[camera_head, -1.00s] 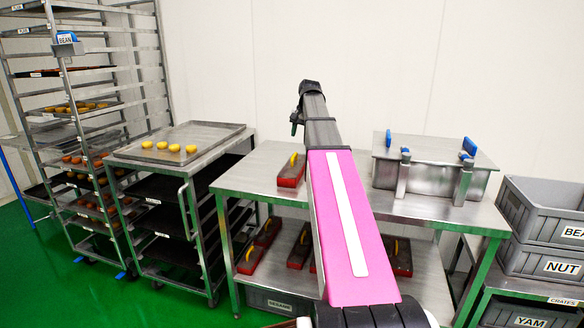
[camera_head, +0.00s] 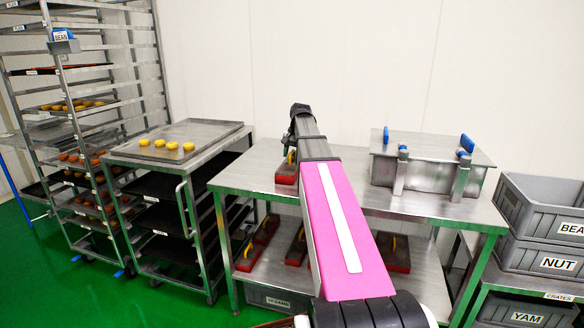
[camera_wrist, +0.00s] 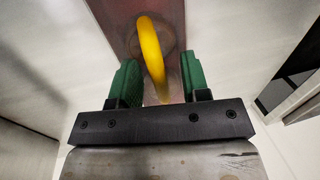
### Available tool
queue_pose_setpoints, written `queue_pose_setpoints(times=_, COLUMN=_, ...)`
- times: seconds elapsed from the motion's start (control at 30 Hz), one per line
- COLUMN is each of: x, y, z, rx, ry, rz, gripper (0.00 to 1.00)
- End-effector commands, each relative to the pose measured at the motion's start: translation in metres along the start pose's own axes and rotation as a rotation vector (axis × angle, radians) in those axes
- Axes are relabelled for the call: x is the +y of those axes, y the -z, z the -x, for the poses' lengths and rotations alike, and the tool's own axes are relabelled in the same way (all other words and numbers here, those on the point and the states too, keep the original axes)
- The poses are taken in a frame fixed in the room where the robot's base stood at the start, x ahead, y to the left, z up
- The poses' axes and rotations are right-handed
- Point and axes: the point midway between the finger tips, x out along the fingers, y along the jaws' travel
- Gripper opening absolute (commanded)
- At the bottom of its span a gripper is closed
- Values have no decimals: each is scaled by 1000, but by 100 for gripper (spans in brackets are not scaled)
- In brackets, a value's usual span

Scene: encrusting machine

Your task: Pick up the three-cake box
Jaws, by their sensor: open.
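A red box (camera_head: 286,174) with a yellow handle stands on the top of the steel table (camera_head: 245,176), partly hidden by my gripper and arm. I cannot see any cakes in it. My gripper (camera_head: 291,143) is over this box in the head view. In the wrist view, the green fingers (camera_wrist: 163,82) are open. The yellow handle (camera_wrist: 151,48) stands between them with a gap on each side. The box's reddish body (camera_wrist: 118,28) lies beyond the fingers.
Several similar red boxes (camera_head: 262,231) sit on the lower shelf. A steel lidded container (camera_head: 430,150) with blue handles stands on the table's right. Grey crates (camera_head: 540,215) are at right. A tray cart (camera_head: 215,135) with yellow cakes and a rack (camera_head: 75,110) are at left.

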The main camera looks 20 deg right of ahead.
Motion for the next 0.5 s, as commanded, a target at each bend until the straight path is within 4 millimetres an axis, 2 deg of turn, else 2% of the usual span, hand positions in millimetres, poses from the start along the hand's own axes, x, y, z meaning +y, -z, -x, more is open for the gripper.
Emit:
queue_pose_setpoints(times=0.1, x=0, y=0, z=0, rx=0, ry=0, rz=0, gripper=43)
queue_pose_setpoints(times=0.23, x=0, y=0, z=0, rx=0, ry=0, rz=0, gripper=0)
queue_pose_setpoints(times=0.5, x=0, y=0, z=1, rx=0, ry=0, rz=0, gripper=0)
